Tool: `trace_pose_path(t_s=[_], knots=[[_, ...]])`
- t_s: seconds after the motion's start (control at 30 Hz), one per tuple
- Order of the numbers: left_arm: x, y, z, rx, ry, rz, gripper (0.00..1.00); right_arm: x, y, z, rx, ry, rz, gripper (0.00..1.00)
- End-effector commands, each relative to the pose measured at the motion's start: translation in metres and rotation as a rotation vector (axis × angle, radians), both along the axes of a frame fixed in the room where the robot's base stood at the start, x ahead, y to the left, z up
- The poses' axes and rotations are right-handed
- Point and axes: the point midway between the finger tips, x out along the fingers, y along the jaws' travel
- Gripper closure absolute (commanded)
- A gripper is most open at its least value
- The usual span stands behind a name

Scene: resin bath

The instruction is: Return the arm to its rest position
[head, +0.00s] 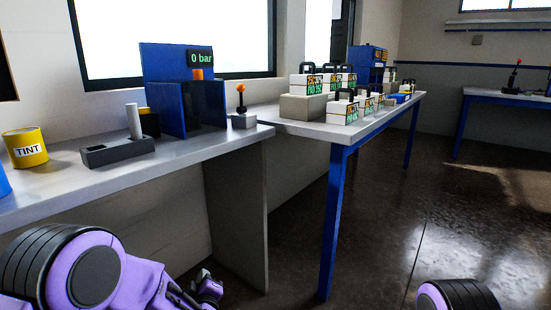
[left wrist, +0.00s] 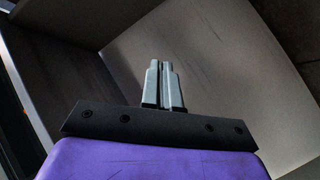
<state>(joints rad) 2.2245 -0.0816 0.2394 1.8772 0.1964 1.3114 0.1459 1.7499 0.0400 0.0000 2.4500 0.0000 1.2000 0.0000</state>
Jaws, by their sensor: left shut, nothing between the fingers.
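My left arm comes in from the lower left in the head view. Its gripper (head: 207,287) hangs low beside the end panel of the near bench, below the bench top. In the left wrist view my left gripper (left wrist: 163,84) has its two grey fingers together, with nothing between them. Behind the fingers are plain grey panels. Of my right arm, only a purple and black rounded part shows at the bottom right of the head view; its gripper is not in view.
The near bench (head: 190,160) holds a yellow TINT tin (head: 26,148), a grey block with a white cylinder (head: 133,122), a blue machine reading 0 bar (head: 160,80) and a small lever (head: 241,112). A blue-legged table (head: 338,137) carries several labelled boxes. Floor (head: 400,215) at right is clear.

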Motion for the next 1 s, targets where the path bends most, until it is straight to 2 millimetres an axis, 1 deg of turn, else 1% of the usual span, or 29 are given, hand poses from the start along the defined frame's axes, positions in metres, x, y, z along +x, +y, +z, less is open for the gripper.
trace_pose_path(t_s=[0.03,0.07,0.1,0.17,0.2,0.27,0.3,0.37,0.4,0.47,0.5,0.57,0.6,0.63,0.67,0.7,0.73,0.8,0.87,0.97,1.0], knots=[[-0.028,0.01,-0.039,0.066,0.116,-0.032,1.0,0.0,0.0,0.0,0.0,0.0,0.0,1.0],[-0.046,0.016,-0.06,0.101,0.182,-0.055,1.0,0.0,0.0,0.0,0.0,0.0,0.0,1.0],[-0.071,0.024,-0.086,0.146,0.271,-0.083,1.0,0.0,0.0,0.0,0.0,0.0,0.0,1.0],[-0.112,0.036,-0.121,0.201,0.401,-0.128,1.0,0.0,0.0,0.0,0.0,0.0,0.0,1.0],[-0.14,0.043,-0.141,0.23,0.485,-0.157,1.0,0.0,0.0,0.0,0.0,0.0,0.0,1.0],[-0.183,0.053,-0.166,0.259,0.602,-0.192,1.0,0.0,0.0,0.0,0.0,0.0,0.0,1.0],[-0.21,0.06,-0.179,0.271,0.672,-0.21,1.0,0.0,0.0,0.0,0.0,0.0,0.0,1.0],[-0.248,0.069,-0.194,0.277,0.764,-0.228,1.0,0.0,0.0,0.0,0.0,0.0,0.0,1.0],[-0.271,0.075,-0.201,0.279,0.821,-0.235,1.0,0.0,0.0,0.0,0.0,0.0,0.0,1.0],[-0.305,0.083,-0.21,0.278,0.899,-0.242,1.0,0.0,0.0,0.0,0.0,0.0,0.0,1.0],[-0.325,0.088,-0.214,0.277,0.946,-0.242,1.0,0.0,0.0,0.0,0.0,0.0,0.0,1.0],[-0.355,0.095,-0.22,0.275,1.014,-0.238,1.0,0.0,0.0,0.0,0.0,0.0,0.0,1.0],[-0.374,0.101,-0.224,0.274,1.059,-0.231,1.0,0.0,0.0,0.0,0.0,0.0,0.0,1.0],[-0.387,0.105,-0.228,0.273,1.09,-0.225,1.0,0.0,0.0,0.0,0.0,0.0,0.0,1.0],[-0.4,0.108,-0.233,0.27,1.121,-0.221,1.0,0.0,0.0,0.0,0.0,0.0,0.0,1.0],[-0.418,0.108,-0.24,0.262,1.163,-0.226,1.0,0.0,0.0,0.0,0.0,0.0,0.0,1.0],[-0.412,0.108,-0.215,0.264,1.149,-0.225,1.0,0.0,0.0,0.023,0.001,0.001,0.0,1.0],[-0.409,0.108,-0.191,0.265,1.143,-0.225,1.0,0.0,0.0,0.047,0.0,0.0,0.0,1.0],[-0.409,0.108,-0.173,0.265,1.143,-0.224,1.0,0.0,0.0,0.064,0.0,-0.001,0.0,1.0],[-0.409,0.108,-0.139,0.264,1.142,-0.225,1.0,0.0,0.0,0.098,0.0,0.0,0.0,1.0],[-0.408,0.108,-0.124,0.265,1.141,-0.224,1.0,0.0,0.0,0.113,0.0,0.0,0.0,1.0]])
